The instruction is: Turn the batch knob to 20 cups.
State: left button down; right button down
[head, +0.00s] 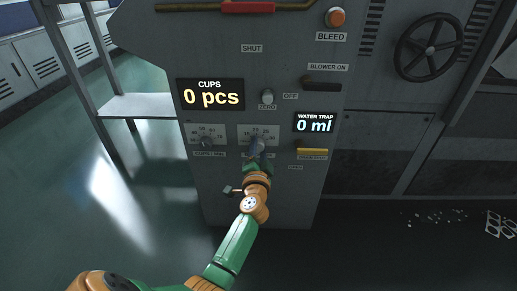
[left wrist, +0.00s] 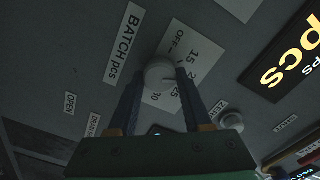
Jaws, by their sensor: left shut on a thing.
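The batch knob (head: 259,145) is on the grey machine panel, under the CUPS display and to the right of a similar small dial. In the left wrist view the round pale knob (left wrist: 160,72) sits beside a BATCH pcs label (left wrist: 123,43). Its white scale plate (left wrist: 180,68) carries OFF, 15, 25 and 30; part of the scale is covered by a finger. My left gripper (head: 257,153) has its two fingers on either side of the knob and is shut on it. Where the knob points cannot be made out. My right gripper is not in view.
The CUPS display (head: 210,95) reads 0 pcs and the WATER TRAP display (head: 314,123) reads 0 ml. A ZERO knob (head: 267,96), a black blower handle (head: 322,84) and a yellow handle (head: 312,151) stick out nearby. Another dial (head: 207,141) is left of the batch knob.

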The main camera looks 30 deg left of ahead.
pick_arm(q)
jog(key=shift+f+m, duration=0.1)
jog(key=shift+m, duration=1.2)
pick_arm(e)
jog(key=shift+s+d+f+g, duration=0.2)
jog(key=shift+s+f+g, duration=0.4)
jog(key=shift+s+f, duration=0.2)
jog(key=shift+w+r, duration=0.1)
pick_arm(q)
jog(key=shift+c, duration=1.7)
grip_release()
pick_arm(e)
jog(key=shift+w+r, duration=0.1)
pick_arm(q)
jog(key=p+v, duration=0.1)
jog(key=v, duration=0.6)
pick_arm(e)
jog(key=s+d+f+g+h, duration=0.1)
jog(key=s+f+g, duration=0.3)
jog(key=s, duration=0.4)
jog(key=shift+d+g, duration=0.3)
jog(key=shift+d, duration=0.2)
